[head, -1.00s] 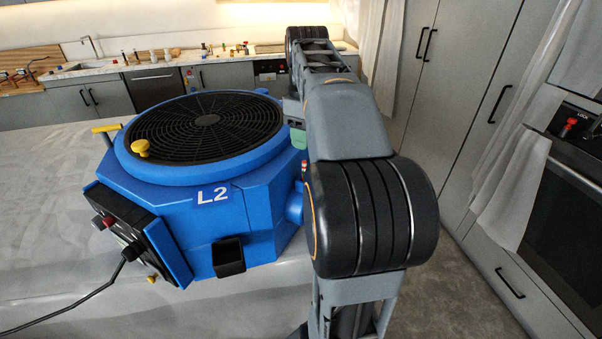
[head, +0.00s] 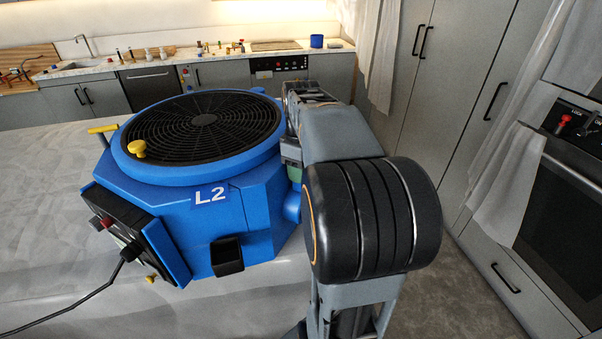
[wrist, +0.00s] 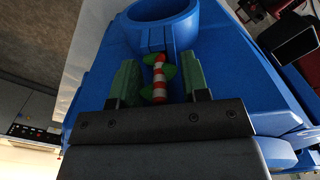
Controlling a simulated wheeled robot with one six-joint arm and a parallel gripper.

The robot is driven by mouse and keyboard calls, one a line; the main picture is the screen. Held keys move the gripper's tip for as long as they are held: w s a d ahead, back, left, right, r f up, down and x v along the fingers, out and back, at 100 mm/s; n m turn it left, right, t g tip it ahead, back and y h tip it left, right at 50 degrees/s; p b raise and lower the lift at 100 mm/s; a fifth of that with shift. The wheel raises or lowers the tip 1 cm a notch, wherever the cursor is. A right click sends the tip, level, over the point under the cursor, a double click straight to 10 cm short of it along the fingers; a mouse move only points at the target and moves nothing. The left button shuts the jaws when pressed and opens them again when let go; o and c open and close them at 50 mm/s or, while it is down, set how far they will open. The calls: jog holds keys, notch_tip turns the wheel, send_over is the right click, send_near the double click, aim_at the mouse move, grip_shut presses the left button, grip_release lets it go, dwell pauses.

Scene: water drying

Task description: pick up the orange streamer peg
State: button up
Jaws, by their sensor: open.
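A small peg (wrist: 159,80) with orange-red and white bands and green fins stands out by the blue machine's side in the wrist view. It lies between the two green fingers of my gripper (wrist: 158,76), which is open, with a gap visible on each side of the peg. In the head view my arm hides the peg, and only a bit of my gripper's green (head: 294,173) shows beside the machine. I cannot tell how the peg's far end is held.
The blue machine (head: 255,215), marked L2, stands on a pale sheet-covered surface (head: 45,180). A blue ring-shaped spout (wrist: 190,38) is just beyond the fingers in the wrist view. Yellow knobs (head: 137,148) and a black cable (head: 75,300) are on the left.

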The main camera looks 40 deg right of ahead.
grip_shut()
dwell(0.3)
jog(key=shift+r, duration=0.1)
jog(key=shift+r, duration=0.5)
notch_tip(320, 180, up, 2)
jog(key=shift+d+r, duration=0.15)
jog(key=s+d+r, duration=0.2)
jog(key=d+r, duration=0.7)
jog(key=d, duration=0.4)
jog(key=shift+s+d+r, duration=0.25)
jog(key=shift+s+r, duration=0.05)
jog(key=shift+s, duration=0.05)
